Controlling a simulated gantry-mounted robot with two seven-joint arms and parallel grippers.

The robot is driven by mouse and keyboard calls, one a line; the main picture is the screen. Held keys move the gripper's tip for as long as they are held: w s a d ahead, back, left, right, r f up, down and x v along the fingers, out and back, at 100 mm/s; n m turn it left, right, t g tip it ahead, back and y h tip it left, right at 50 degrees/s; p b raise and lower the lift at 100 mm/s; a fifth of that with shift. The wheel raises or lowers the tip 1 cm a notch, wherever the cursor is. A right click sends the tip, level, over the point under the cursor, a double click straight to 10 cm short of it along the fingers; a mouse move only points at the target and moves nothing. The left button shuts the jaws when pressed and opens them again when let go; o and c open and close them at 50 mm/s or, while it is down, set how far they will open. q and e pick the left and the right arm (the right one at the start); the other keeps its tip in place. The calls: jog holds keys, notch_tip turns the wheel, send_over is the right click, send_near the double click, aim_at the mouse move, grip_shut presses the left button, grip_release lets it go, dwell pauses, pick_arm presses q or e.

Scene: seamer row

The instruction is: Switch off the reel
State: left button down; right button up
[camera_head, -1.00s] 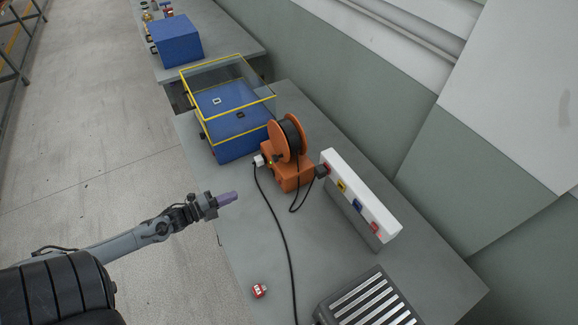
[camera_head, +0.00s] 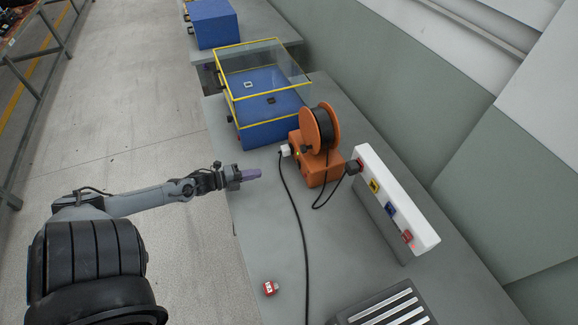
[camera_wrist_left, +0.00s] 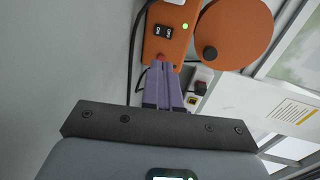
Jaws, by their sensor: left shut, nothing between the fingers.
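The orange reel (camera_head: 321,126) with dark cable wound on it sits on an orange base (camera_head: 318,170) on the grey table. My left gripper (camera_head: 257,173) is shut and empty, left of the base at the table's edge. The head view shows a gap to the base.
A white power strip (camera_head: 393,202) with coloured sockets stands right of the reel. A blue box under a yellow-framed clear guard (camera_head: 265,67) stands behind. A black cable (camera_head: 303,235) runs down the table. A small red object (camera_head: 269,288) lies near the front left.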

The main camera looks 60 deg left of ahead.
pick_arm(q)
jog(key=shift+w+f, duration=0.15)
jog(key=shift+w, duration=0.45)
jog(key=b, duration=0.2)
send_near(298, 164)
jog(key=w, duration=0.1)
jog(key=w+f, duration=0.1)
jog(key=w, duration=0.1)
jog(key=w+f, duration=0.1)
jog(key=w, duration=0.1)
jog(key=shift+w+f, duration=0.1)
jog(key=shift+w, duration=0.1)
jog(key=shift+w+d, duration=0.2)
jog(key=shift+w, duration=0.35)
